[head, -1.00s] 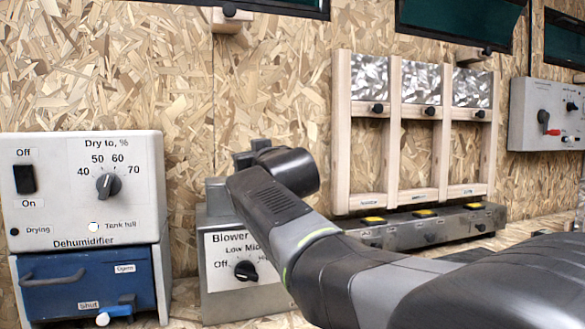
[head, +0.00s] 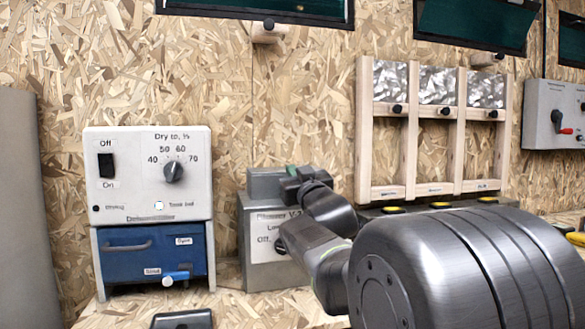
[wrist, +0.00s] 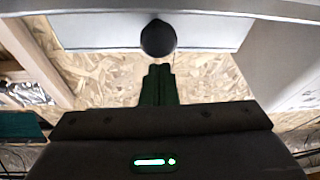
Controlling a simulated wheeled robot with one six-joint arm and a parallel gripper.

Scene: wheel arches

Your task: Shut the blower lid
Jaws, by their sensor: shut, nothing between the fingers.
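The blower (head: 262,240) is a grey box with a dial on its white front label, right of the dehumidifier in the head view. A grey raised part (head: 266,183) stands at its top; I take it for the lid, but its angle is hard to tell. My gripper (head: 293,170) is at the top right of this part, largely hidden by my wrist. In the wrist view my gripper (wrist: 160,85) is shut with empty green fingers. They point towards a round black knob (wrist: 158,38) on a pale grey panel (wrist: 90,30). Whether they touch it is unclear.
The dehumidifier (head: 150,175) with its blue drawer (head: 150,255) stands left of the blower. A wooden frame with silver panels (head: 410,135) is on the wall to the right. A grey column (head: 15,200) is at far left. A dark flat object (head: 182,319) lies in front.

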